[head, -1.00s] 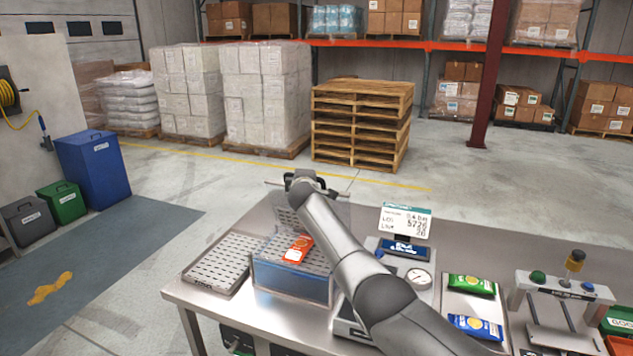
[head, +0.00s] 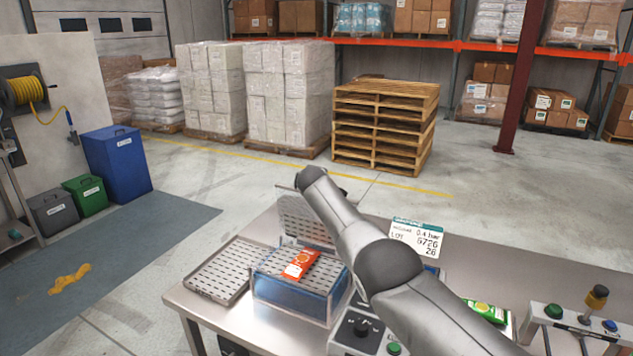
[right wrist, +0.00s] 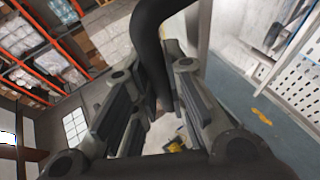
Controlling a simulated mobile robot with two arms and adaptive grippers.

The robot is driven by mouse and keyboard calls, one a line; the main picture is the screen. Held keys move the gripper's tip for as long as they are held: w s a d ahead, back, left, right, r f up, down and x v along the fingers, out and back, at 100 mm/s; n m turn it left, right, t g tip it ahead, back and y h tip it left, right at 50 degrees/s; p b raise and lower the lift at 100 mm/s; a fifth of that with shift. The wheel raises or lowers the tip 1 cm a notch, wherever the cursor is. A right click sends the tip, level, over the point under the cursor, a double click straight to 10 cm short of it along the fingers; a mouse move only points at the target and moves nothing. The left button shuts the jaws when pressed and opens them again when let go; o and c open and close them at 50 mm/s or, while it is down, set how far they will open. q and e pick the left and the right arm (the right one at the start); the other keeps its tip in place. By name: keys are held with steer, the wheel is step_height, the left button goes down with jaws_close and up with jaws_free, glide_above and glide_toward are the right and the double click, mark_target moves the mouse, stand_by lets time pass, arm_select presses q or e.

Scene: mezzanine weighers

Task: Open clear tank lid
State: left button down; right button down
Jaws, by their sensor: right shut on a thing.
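The clear tank (head: 287,297), with bluish see-through walls, stands on the steel table. An orange pouch (head: 299,263) lies on a perforated surface at its top. The clear lid (head: 301,220) stands raised, near upright, at the tank's back edge; my right arm covers part of it. My right gripper is at the lid's upper edge, mostly hidden by my arm in the head view. In the right wrist view my right gripper (right wrist: 158,98) is shut on a dark curved handle (right wrist: 150,38). My left gripper is not in view.
A perforated tray (head: 226,271) lies left of the tank. A control box (head: 359,332), a sign (head: 416,239), a green pouch (head: 486,310) and a button station (head: 577,322) stand to the right. Open floor lies beyond the table, before stacked pallets (head: 384,122).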

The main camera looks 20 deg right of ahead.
steer(key=shift+f, duration=0.2)
steer(key=c, duration=1.5)
jaws_free()
steer(key=shift+o, duration=0.2)
steer(key=shift+r, duration=0.1)
steer(key=shift+s+a+r, duration=0.1)
steer(key=shift+s+a, duration=0.05)
steer(key=v, duration=1.1)
steer(key=shift+s, duration=0.3)
steer(key=shift+r, duration=0.1)
